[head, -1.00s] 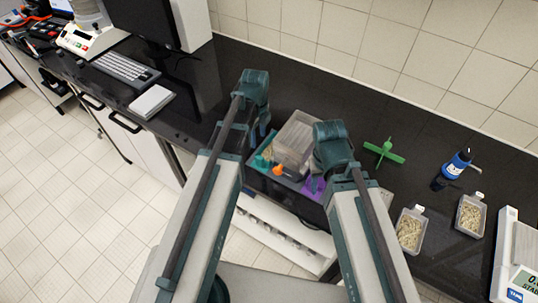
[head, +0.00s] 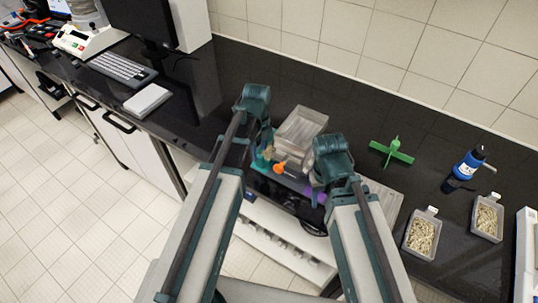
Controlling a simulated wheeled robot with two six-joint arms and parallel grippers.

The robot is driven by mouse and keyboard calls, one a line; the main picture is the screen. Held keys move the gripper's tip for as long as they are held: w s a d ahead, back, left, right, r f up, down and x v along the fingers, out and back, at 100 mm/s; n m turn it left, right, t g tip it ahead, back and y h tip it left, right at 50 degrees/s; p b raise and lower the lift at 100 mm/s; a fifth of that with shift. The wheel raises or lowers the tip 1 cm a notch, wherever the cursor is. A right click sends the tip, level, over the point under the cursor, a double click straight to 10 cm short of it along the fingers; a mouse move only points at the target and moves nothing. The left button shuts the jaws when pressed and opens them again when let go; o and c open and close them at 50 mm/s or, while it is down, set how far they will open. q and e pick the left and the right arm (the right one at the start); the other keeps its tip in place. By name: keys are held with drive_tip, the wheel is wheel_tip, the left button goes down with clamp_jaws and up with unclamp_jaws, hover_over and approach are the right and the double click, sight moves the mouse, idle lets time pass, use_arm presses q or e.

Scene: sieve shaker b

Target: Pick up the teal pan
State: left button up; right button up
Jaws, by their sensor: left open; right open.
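A clear grey box-like stack (head: 300,132) stands on the black bench between my two grippers. At its near side are small coloured parts: a teal one (head: 262,161), an orange one (head: 280,168) and a purple one (head: 321,198). The teal part is the only visible piece that could be the teal pan; its full shape is hidden. My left gripper (head: 265,143) is open beside the teal part, at the left of the stack. My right gripper (head: 317,183) is open at the right, near the purple part. Whether either touches anything cannot be told.
A green cross-shaped piece (head: 391,152), a blue bottle (head: 467,165) and two containers of pale pellets (head: 422,236) (head: 487,218) stand to the right. A keyboard (head: 122,68) and a white box (head: 147,100) lie left.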

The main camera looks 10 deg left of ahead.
sight(260, 155)
use_arm(q)
wheel_tip(260, 155, down, 4)
drive_tip(key=b, duration=0.2)
drive_tip(key=shift+d+r+b, duration=0.1)
drive_tip(key=shift+r+b, duration=0.05)
drive_tip(key=shift+b, duration=0.2)
use_arm(e)
wheel_tip(260, 155, down, 4)
drive_tip(key=shift+r, duration=0.2)
use_arm(q)
drive_tip(key=shift+r, duration=0.1)
use_arm(e)
drive_tip(key=shift+r, duration=0.1)
use_arm(q)
clamp_jaws()
